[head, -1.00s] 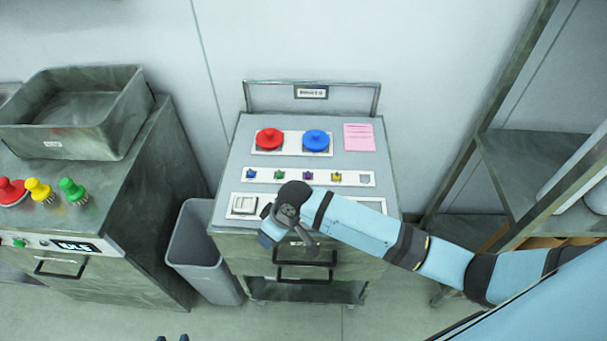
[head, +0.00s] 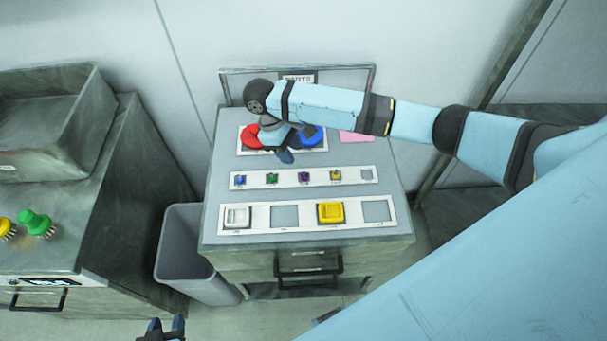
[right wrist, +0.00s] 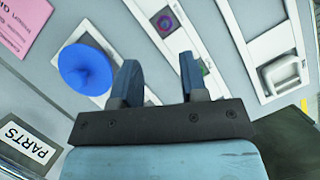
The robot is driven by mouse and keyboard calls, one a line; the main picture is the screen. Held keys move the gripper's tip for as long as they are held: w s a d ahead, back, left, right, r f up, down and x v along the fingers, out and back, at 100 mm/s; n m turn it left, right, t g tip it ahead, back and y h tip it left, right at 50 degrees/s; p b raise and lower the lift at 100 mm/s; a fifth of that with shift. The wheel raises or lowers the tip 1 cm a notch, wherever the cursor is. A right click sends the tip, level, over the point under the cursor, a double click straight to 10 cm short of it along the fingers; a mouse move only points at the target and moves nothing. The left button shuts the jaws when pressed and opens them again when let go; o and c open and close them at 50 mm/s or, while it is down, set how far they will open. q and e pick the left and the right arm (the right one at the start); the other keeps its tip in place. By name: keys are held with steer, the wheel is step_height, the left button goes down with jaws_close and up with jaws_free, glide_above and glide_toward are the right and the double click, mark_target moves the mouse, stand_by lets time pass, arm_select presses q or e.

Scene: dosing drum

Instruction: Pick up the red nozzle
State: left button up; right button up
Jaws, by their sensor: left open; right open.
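The red nozzle (head: 250,137) sits at the left of the back white tray (head: 241,154) on the parts cart, partly covered by my right wrist. The blue nozzle (head: 313,137) sits to its right and also shows in the right wrist view (right wrist: 86,70). The red nozzle does not show in the right wrist view. My right gripper (head: 292,146) is over the back tray beside the red nozzle, its fingers apart and empty (right wrist: 160,66). Its height above the tray is hard to tell. My left gripper (head: 164,328) is open and empty at the bottom edge, far from the cart.
A middle strip (head: 290,179) holds several small coloured parts. The front strip (head: 345,226) holds a white block (head: 237,216) and a yellow block (head: 330,213). A pink note (head: 356,136) lies at the back right. A grey bin (head: 185,255) stands left of the cart.

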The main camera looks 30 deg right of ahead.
mark_target(303, 170)
steer(key=shift+x, duration=1.05)
steer(key=s+f, duration=0.1)
steer(key=s+d+f+p, duration=0.1)
steer(key=f, duration=0.1)
steer(key=shift+s+d+f, duration=0.1)
steer(key=shift+s+f, duration=0.15)
steer(key=shift+s, duration=0.15)
steer(key=shift+f, duration=0.3)
arm_select(q)
steer(key=shift+w+a+r, duration=0.1)
steer(key=shift+w+r, duration=0.3)
steer(key=shift+r, duration=0.45)
arm_select(e)
steer(key=shift+c, duration=0.5)
arm_select(q)
steer(key=shift+s+f, duration=0.1)
steer(key=shift+f, duration=0.05)
arm_select(e)
jaws_close()
